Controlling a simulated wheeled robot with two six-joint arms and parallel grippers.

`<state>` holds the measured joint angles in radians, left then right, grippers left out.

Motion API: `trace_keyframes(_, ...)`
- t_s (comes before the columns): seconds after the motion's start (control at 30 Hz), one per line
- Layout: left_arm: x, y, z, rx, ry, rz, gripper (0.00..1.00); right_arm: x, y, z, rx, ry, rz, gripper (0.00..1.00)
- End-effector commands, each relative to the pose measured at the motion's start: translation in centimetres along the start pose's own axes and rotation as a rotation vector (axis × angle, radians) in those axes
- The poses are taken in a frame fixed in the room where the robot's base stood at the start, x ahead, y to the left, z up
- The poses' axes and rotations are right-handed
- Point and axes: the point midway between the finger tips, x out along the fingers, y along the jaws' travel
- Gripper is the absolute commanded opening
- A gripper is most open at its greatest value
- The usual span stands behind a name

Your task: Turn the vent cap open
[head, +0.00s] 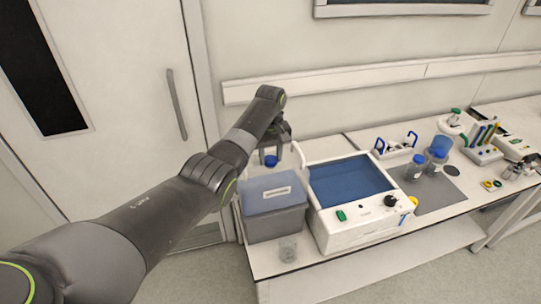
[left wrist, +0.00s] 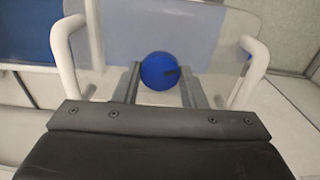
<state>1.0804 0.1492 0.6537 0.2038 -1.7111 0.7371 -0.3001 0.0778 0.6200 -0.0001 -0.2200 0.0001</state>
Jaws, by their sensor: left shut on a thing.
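The vent cap (head: 270,160) is a round blue knob on top of a grey box-like vessel (head: 275,222) with a clear upper part, at the left end of the bench. In the left wrist view the blue cap (left wrist: 160,71) shows from above with a dark mark near its right side. My left gripper (left wrist: 160,88) is shut on the cap, one finger on each side of it. In the head view my left gripper (head: 272,150) is over the vessel, partly hidden behind its own arm. My right gripper is not in view.
A white bath (head: 348,220) with a blue top and a black knob stands right of the vessel. A small clear beaker (head: 288,248) stands in front of the vessel. White handles (left wrist: 68,50) flank my gripper. Blue-capped bottles (head: 415,167) stand on a grey mat farther right.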

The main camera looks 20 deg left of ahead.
Motion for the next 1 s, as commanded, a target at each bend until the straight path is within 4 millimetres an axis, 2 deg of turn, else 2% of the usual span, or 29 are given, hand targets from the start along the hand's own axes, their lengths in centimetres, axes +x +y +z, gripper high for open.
trace_keyframes(0.23,-0.07,0.02,-0.05,-0.062,0.002,0.001,0.15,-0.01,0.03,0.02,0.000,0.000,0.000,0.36)
trace_keyframes(0.7,-0.08,0.02,-0.07,-0.072,0.002,0.001,0.15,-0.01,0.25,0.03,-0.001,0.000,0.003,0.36)
trace_keyframes(0.73,-0.08,0.01,-0.07,-0.072,0.002,0.001,0.41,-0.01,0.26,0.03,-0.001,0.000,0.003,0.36)
trace_keyframes(0.87,-0.06,0.00,-0.06,-0.072,0.002,0.001,0.58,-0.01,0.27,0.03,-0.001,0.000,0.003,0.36)
trace_keyframes(1.0,-0.04,0.00,-0.04,-0.072,0.001,0.000,0.60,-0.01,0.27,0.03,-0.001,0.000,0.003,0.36)
